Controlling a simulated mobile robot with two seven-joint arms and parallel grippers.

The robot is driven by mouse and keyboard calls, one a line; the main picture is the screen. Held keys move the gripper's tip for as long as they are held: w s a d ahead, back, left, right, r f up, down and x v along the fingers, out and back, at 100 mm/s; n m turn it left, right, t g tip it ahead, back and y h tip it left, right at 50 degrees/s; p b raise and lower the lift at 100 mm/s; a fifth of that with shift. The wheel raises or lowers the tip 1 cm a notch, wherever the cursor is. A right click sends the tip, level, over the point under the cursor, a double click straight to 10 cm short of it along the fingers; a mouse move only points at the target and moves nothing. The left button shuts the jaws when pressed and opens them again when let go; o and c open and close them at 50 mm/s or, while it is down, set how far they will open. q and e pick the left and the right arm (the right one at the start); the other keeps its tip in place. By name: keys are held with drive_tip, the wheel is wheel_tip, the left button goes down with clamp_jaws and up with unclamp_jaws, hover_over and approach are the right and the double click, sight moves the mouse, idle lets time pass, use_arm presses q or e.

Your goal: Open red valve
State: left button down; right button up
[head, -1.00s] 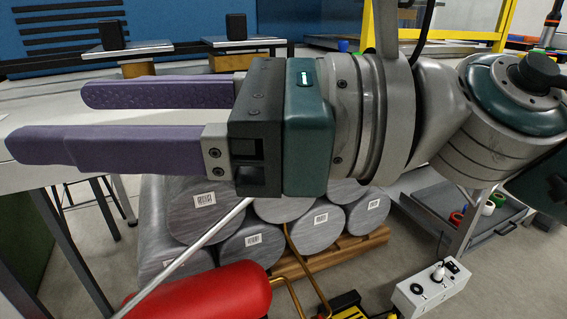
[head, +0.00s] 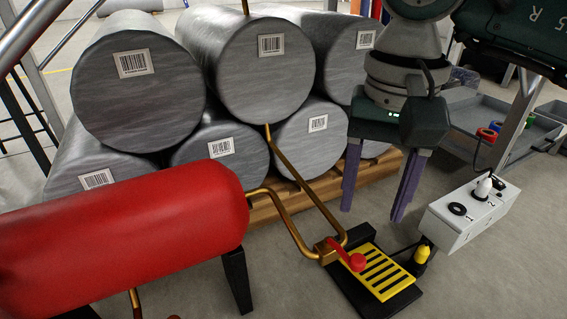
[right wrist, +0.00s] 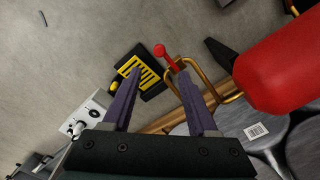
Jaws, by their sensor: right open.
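The red valve (head: 357,262) is a short red lever with a round knob, on a brass pipe fitting near the floor beside a yellow slatted plate (head: 378,272). It also shows in the right wrist view (right wrist: 164,54), just beyond my fingertips. My right gripper (head: 372,213) points downward in the head view, with its two purple fingers spread wide and nothing between them. It also shows in the right wrist view (right wrist: 158,76), apart from the valve. My left gripper is in neither current view.
A red tank (head: 125,235) fills the lower left; brass pipes (head: 290,175) run to the valve. Grey cylinders (head: 135,85) with barcode labels are stacked on a wooden pallet (head: 265,212) behind. A white control box (head: 470,215) stands at right.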

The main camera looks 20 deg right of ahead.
sight(359, 258)
drive_tip(key=f+b, duration=0.2)
drive_tip(key=f, duration=0.1)
drive_tip(key=f+b, duration=0.2)
drive_tip(key=f, duration=0.1)
drive_tip(key=f+b, duration=0.2)
drive_tip(key=f, duration=0.2)
drive_tip(key=shift+s, duration=0.25)
drive_tip(key=shift+r, duration=0.1)
drive_tip(key=c, duration=0.8)
clamp_jaws()
